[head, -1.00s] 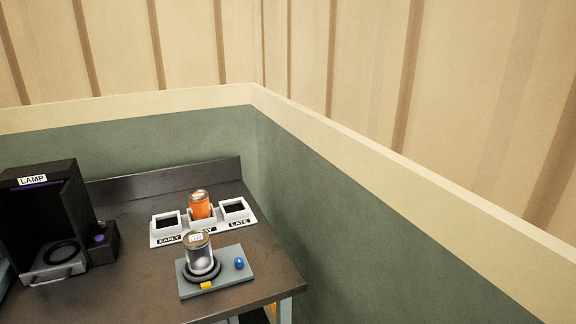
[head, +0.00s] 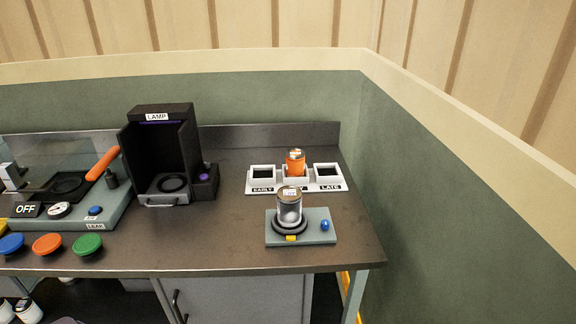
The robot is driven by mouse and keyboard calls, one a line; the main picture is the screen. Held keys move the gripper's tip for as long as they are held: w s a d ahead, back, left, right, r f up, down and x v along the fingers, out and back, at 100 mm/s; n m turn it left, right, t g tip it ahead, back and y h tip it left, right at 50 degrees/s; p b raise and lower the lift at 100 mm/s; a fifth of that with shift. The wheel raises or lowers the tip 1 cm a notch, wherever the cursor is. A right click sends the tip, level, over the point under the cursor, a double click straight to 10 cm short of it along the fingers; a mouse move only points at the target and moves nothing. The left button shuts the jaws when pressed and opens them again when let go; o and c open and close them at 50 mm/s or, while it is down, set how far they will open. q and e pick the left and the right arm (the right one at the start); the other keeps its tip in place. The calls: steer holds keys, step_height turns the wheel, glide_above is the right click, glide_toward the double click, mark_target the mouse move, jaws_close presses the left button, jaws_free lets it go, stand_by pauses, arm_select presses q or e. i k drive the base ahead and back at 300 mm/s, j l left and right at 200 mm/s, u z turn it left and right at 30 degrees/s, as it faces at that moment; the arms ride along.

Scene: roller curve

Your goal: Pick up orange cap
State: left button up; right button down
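The orange cap (head: 47,244) lies on the bench near its front edge at the left, between a blue cap (head: 11,244) and a green cap (head: 88,244). All three are round and flat, and they appear apart from each other. Neither of my grippers is in view.
A device with an orange handle (head: 103,163) stands behind the caps. A black lamp box (head: 160,120) is at the middle. A tray labelled EARLY and LATE (head: 295,188) holds an orange can (head: 296,161). A silver can (head: 289,207) stands on a grey-green base (head: 320,232).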

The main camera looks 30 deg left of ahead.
mark_target(49, 242)
steer(key=u, duration=2.65)
steer(key=z, duration=1.65)
steer(key=i+j, duration=0.1)
steer(key=j, duration=0.75)
steer(key=i+j+z, duration=0.15)
steer(key=j, duration=0.75)
steer(key=k+l, duration=0.05)
